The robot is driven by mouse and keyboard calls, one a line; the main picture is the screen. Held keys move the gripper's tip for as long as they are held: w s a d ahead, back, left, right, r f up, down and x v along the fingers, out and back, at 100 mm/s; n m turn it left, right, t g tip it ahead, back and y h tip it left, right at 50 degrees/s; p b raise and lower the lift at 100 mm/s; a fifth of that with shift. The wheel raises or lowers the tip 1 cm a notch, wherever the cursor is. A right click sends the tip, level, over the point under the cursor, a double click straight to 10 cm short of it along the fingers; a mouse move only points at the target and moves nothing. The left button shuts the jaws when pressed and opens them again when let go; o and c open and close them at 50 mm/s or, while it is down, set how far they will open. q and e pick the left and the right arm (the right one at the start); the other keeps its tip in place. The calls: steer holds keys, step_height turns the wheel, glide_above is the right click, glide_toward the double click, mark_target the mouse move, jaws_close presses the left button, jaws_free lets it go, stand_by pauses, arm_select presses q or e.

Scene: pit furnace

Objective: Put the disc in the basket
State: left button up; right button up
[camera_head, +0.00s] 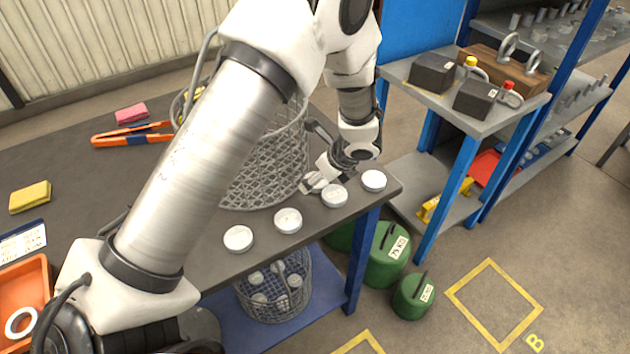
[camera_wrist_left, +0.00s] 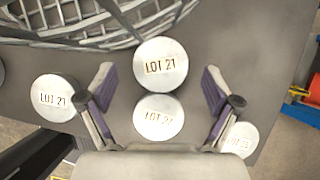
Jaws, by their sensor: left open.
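A wire mesh basket (camera_head: 262,165) stands on the dark table, and its rim and mesh (camera_wrist_left: 85,30) cross the top of the wrist view. White discs (camera_head: 288,220) lie in a row along the table's front edge. My left gripper (camera_head: 316,180) is low beside the basket, its fingers partly hidden in the head view. In the wrist view it (camera_wrist_left: 160,88) is open, with a disc marked LOT 21 (camera_wrist_left: 160,65) between or just beyond its fingers. That disc overlaps another disc (camera_wrist_left: 158,120). I cannot tell whether it touches the table. My right gripper is not in view.
A second wire basket (camera_head: 275,290) holding several discs stands on the blue lower shelf. Orange-handled pliers (camera_head: 130,134), a pink block (camera_head: 131,114), a yellow block (camera_head: 30,197) and an orange tray (camera_head: 25,285) lie on the left. Green weights (camera_head: 388,255) stand on the floor.

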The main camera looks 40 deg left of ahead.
arm_select(q)
steer(key=shift+a+f, duration=0.35)
steer(key=shift+f, duration=0.1)
steer(key=shift+w+d+r, duration=0.1)
steer(key=shift+d, duration=0.1)
steer(key=c, duration=1.7)
steer(key=shift+r, duration=0.15)
